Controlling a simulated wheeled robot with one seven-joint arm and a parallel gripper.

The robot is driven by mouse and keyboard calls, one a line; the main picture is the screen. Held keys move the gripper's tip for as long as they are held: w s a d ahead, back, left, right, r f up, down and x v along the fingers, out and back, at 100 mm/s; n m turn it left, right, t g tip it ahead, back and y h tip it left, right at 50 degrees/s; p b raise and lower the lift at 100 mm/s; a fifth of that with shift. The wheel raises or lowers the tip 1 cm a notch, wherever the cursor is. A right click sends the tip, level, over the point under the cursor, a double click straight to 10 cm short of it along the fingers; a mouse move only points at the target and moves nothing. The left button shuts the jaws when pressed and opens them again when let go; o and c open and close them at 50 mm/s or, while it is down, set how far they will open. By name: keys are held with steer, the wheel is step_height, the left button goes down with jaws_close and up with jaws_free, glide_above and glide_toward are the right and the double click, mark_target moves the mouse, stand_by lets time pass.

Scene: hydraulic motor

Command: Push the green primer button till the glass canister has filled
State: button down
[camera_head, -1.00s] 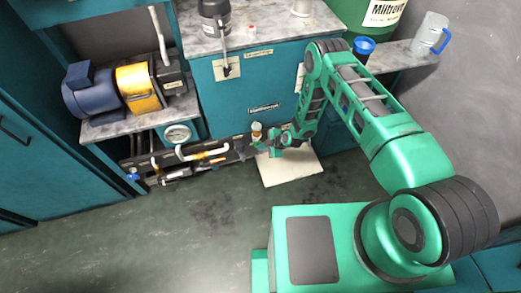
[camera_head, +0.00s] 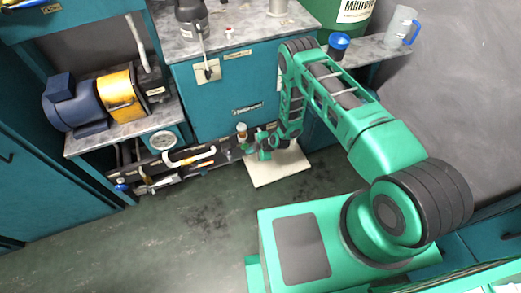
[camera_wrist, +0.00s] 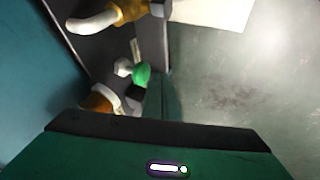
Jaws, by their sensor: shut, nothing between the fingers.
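A small glass canister (camera_head: 241,132) with a pale top and amber colour in it stands on the dark pipe assembly low in front of the teal cabinet. Its fill level is too small to read. My gripper (camera_head: 262,150) is shut, low beside the canister and to its right. In the wrist view a small green knob (camera_wrist: 142,75), which looks like the primer button, sits beside a white fitting (camera_wrist: 123,68). It is beyond the dark front edge of my gripper body.
Pipes with a white bent hose (camera_head: 188,158) run left of my gripper. A pale board (camera_head: 277,166) lies on the floor below it. A blue and yellow motor (camera_head: 120,95) stands on a shelf at left. The floor in front is clear.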

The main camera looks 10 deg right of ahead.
steer(key=v, duration=0.9)
steer(key=shift+s+r, duration=0.3)
steer(key=shift+d, duration=0.15)
